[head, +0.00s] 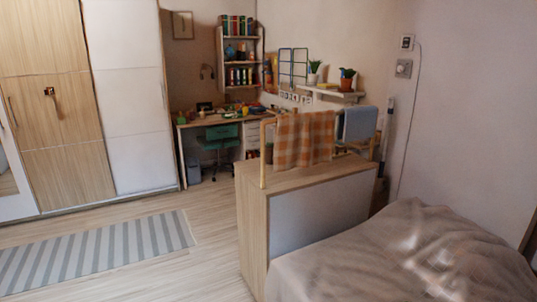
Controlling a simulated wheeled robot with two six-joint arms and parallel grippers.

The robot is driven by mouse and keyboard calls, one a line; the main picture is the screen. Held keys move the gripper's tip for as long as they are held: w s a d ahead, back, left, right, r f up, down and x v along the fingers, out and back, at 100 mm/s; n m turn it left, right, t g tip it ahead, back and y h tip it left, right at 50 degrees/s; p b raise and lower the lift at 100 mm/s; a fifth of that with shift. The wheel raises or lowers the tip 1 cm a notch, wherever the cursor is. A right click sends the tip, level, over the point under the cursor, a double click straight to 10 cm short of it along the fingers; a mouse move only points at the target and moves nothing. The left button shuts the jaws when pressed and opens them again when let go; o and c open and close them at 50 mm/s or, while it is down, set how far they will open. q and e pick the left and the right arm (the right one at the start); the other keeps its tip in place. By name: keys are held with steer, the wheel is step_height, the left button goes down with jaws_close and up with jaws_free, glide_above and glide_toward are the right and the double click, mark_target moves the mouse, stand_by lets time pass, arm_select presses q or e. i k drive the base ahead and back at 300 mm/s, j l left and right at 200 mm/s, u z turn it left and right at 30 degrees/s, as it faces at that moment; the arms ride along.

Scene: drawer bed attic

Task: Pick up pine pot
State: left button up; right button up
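Two potted plants stand on a small white wall shelf (328,94) at the back right. One plant (313,73) has green leaves and a pale pot. The other plant (347,79) has darker green leaves and an orange-brown pot. I cannot tell for sure which of them is the pine pot. Both are small and far off in the head view. Neither of my grippers shows in the head view.
A wooden cabinet (255,215) with an orange checked cloth (305,138) stands between me and the shelf. A bed (410,255) fills the lower right. A desk (215,119) and a green chair (222,135) stand behind. The floor around the striped rug (95,252) is clear.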

mark_target(268, 150)
steer(key=j+u, duration=0.3)
steer(key=i+j+u, duration=0.15)
steer(key=j+u, duration=0.15)
steer(key=j, duration=0.15)
steer(key=i+j+u, duration=0.2)
steer(key=i+j, duration=0.55)
steer(key=i+j+u, duration=0.15)
steer(key=i+j, duration=0.45)
steer(key=i, duration=0.25)
steer(key=i+z, duration=0.35)
steer(key=i, duration=0.15)
steer(key=i+j+z, duration=0.2)
steer(key=i+z, duration=0.2)
steer(key=i, duration=0.15)
steer(key=i+j+z, duration=0.35)
steer(key=i+z, duration=0.3)
steer(key=z, duration=0.2)
steer(key=i+j+z, duration=0.2)
steer(key=z, duration=0.25)
steer(key=i+j+z, duration=0.25)
steer(key=z, duration=0.25)
steer(key=i+j+z, duration=0.15)
steer(key=j+z, duration=0.3)
steer(key=l, duration=0.1)
